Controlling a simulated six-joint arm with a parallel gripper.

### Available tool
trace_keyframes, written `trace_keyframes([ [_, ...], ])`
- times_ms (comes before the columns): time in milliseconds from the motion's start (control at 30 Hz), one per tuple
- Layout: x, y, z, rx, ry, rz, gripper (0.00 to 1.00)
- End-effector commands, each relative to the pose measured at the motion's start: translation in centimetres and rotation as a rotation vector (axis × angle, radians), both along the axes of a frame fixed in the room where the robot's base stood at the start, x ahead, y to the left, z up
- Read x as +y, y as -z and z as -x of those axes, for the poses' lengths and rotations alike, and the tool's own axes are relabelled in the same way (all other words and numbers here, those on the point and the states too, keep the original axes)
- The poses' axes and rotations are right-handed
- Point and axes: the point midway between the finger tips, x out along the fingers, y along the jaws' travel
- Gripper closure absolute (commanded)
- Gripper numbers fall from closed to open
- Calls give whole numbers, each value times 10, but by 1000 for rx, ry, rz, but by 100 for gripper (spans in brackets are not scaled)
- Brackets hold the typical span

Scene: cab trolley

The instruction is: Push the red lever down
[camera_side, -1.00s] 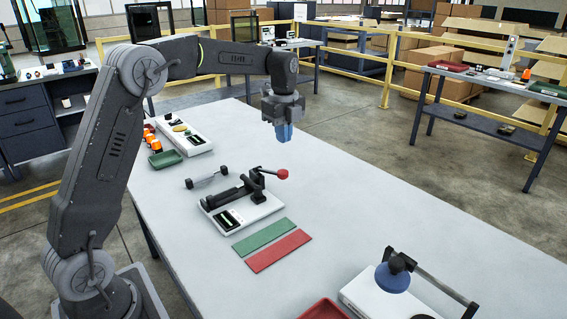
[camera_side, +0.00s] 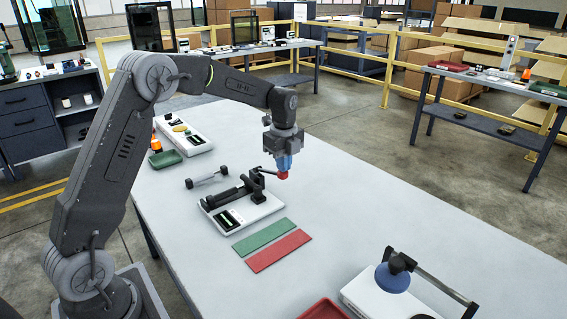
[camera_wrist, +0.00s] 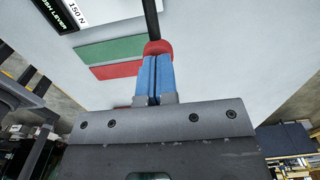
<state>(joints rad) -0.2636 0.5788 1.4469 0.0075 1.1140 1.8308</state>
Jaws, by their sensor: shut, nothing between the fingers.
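The red lever's knob (camera_side: 283,175) is at the end of a dark arm on a black clamp fixture with a white base (camera_side: 258,212). The lever arm sticks out to the right, close to level. My gripper (camera_side: 284,163) is shut with nothing between its blue fingers, pointing down at the knob. In the wrist view the fingertips (camera_wrist: 154,62) overlap the red knob (camera_wrist: 158,47), which shows just beyond them at the end of the dark rod (camera_wrist: 151,20). The tips look to be at or touching the knob; firm contact cannot be told.
A green strip (camera_side: 264,236) and a red strip (camera_side: 279,250) lie in front of the fixture. A dumbbell-shaped part (camera_side: 206,178) lies behind it. A white device with a blue knob (camera_side: 393,277) stands at the front right. The table right of the lever is clear.

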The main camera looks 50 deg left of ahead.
Motion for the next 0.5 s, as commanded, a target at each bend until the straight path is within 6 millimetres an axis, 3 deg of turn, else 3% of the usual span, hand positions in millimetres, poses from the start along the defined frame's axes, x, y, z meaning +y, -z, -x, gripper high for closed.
trace_keyframes([
  [267, -8, 12, 0, 2, 4, -85, 100],
  [500, -19, 34, 0, 1, 7, -248, 100],
])
